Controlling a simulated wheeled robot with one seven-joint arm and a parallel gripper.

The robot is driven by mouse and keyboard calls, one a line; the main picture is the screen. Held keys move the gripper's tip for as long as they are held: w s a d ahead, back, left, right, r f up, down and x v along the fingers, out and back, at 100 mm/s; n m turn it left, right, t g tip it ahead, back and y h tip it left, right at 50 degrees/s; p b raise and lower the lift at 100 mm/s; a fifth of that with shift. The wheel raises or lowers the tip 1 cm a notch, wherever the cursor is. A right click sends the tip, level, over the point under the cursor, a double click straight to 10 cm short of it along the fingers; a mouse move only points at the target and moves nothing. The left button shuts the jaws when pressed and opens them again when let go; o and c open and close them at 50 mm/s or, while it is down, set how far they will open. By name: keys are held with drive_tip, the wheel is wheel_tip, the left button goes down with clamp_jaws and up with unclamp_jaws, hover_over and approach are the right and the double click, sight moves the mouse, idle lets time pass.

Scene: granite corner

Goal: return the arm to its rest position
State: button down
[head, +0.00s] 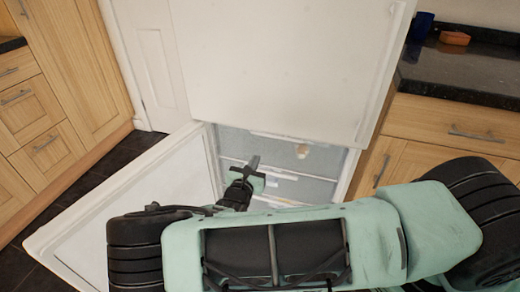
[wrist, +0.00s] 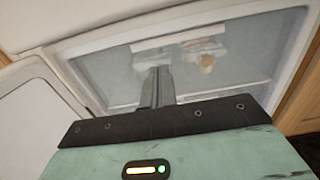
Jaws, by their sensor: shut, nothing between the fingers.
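My gripper (head: 252,164) is in front of the open lower compartment of a white fridge-freezer (head: 285,70). Its fingers are shut with nothing between them. In the wrist view my gripper (wrist: 160,72) points into the compartment (wrist: 110,80), whose frosted drawer fronts fill the upper picture. My arm's forearm is mostly hidden behind my own body in the head view.
The lower door (head: 130,195) stands open to the left of my arm. A small beige round thing (head: 303,151) shows in the compartment. Wooden cabinets (head: 60,90) stand left, and a dark counter (head: 465,75) with a blue thing (head: 420,25) and an orange-brown thing (head: 454,38) right.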

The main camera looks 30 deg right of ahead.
drive_tip(key=s+a+r+m+g+y, duration=0.2)
drive_tip(key=s+a+r+m+g, duration=0.1)
drive_tip(key=s+m+g, duration=0.3)
drive_tip(key=s+a+r+m+g+y, duration=0.2)
drive_tip(key=s+a+r+m+g, duration=0.15)
drive_tip(key=s, duration=0.55)
drive_tip(key=s+a+r+m+g+y, duration=0.25)
drive_tip(key=s+m+g, duration=0.2)
drive_tip(key=s, duration=0.25)
drive_tip(key=s+a+r+m+t+y, duration=0.1)
drive_tip(key=s+a+r+m+y, duration=0.15)
drive_tip(key=s+r, duration=0.4)
drive_tip(key=s+a+r+m+y, duration=0.2)
drive_tip(key=s+r+m+y, duration=0.15)
drive_tip(key=r, duration=0.55)
wheel_tip(320, 180, up, 15)
drive_tip(key=p, duration=1.6)
drive_tip(key=shift+s+a+r+n+y, duration=0.2)
drive_tip(key=shift+a+n+y, duration=0.1)
drive_tip(key=shift+y, duration=0.15)
drive_tip(key=shift+w, duration=0.1)
